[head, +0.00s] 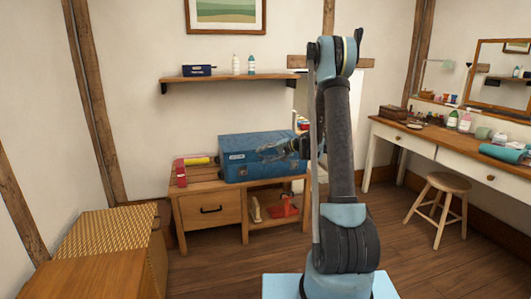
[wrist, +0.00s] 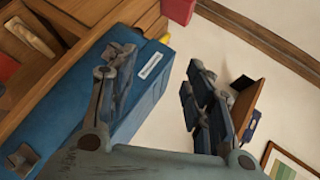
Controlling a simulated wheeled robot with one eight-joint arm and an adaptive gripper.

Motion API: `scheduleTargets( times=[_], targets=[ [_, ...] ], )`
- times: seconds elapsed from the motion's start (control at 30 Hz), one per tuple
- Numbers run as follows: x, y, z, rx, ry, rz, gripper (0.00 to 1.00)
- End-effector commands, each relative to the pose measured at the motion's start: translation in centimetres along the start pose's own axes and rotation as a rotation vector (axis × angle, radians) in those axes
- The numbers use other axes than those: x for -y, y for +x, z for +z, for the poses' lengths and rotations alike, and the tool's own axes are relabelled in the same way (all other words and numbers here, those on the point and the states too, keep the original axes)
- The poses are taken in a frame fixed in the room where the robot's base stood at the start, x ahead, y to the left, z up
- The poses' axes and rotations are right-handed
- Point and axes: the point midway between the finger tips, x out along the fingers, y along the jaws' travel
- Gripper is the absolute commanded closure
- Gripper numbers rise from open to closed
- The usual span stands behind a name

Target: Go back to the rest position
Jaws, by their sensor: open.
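My gripper (head: 277,151) is raised in front of the blue case (head: 237,168) in the head view, partly hidden by my arm. The wrist view shows my gripper (wrist: 158,78) open, its two fingers wide apart with nothing between them. The blue case (wrist: 140,108) also shows there, behind and beside the left finger. I cannot tell how far the fingers are from the case. My arm stands bent upright in the middle of the head view.
The case rests on a low wooden bench (head: 210,207) with a red object (head: 181,173) beside it. A wall shelf (head: 228,78) hangs above. A desk (head: 455,148) and a stool (head: 447,184) stand right. Wooden floor (head: 225,265) is bare in front of the bench.

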Motion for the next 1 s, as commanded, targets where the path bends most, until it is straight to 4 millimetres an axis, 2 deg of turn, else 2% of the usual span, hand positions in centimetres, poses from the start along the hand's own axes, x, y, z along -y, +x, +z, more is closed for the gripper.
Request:
scheduleTargets(
  times=[0.2, 0.5, 0.77, 1.0],
  targets=[
    [2.3, -3.8, 3.2, 0.021, -0.043, 0.099, 0.53],
    [4.1, -9.0, 8.3, 0.05, -0.098, 0.234, 0.53],
    [4.6, -13.7, 13.3, 0.075, -0.144, 0.353, 0.53],
    [4.2, -17.9, 18.1, 0.097, -0.183, 0.463, 0.53]
  ],
)
